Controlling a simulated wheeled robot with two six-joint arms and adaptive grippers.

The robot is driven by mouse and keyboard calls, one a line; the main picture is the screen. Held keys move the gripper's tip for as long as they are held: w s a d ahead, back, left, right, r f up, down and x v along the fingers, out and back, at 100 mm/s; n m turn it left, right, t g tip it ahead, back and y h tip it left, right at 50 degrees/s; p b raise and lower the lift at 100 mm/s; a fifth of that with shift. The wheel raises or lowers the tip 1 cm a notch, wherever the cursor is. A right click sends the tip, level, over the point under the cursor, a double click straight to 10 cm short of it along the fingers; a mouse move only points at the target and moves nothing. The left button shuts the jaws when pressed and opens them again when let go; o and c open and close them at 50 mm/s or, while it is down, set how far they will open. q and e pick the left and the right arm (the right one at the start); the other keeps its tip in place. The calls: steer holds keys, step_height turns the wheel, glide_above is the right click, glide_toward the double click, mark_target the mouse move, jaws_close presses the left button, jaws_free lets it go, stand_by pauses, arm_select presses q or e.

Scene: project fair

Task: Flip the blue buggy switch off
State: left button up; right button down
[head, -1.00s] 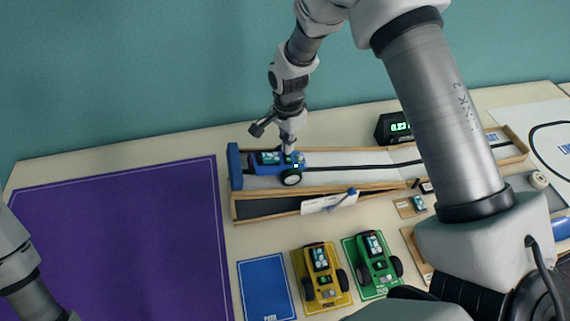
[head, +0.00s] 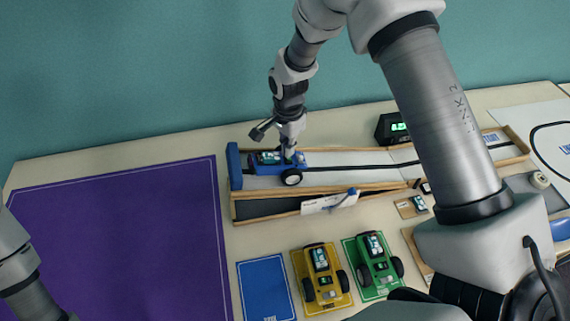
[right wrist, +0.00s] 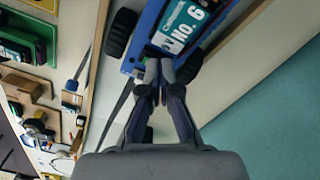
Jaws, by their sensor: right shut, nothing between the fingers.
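The blue buggy (head: 262,168) stands at the left end of the wooden-edged track, against the blue end block. Its "No. 6" label and battery pack show in the right wrist view (right wrist: 178,38). My right gripper (head: 288,154) is shut and empty, its tips down at the top of the buggy's right part. In the right wrist view its closed fingertips (right wrist: 165,68) are at the buggy's edge beside the label. The switch is hidden behind the fingers, so I cannot tell its position. My left gripper is out of view.
The track (head: 345,158) runs right past a black timer (head: 391,128). In front are a yellow buggy (head: 322,272), a green buggy (head: 374,262) and an empty blue park mat (head: 266,287). A purple mat (head: 115,240) lies clear at left.

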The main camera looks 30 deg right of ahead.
steer(key=shift+f, duration=0.1)
step_height(320, 180, up, 7)
steer(key=p, duration=0.6)
stand_by(0.5)
steer(key=shift+f, duration=0.1)
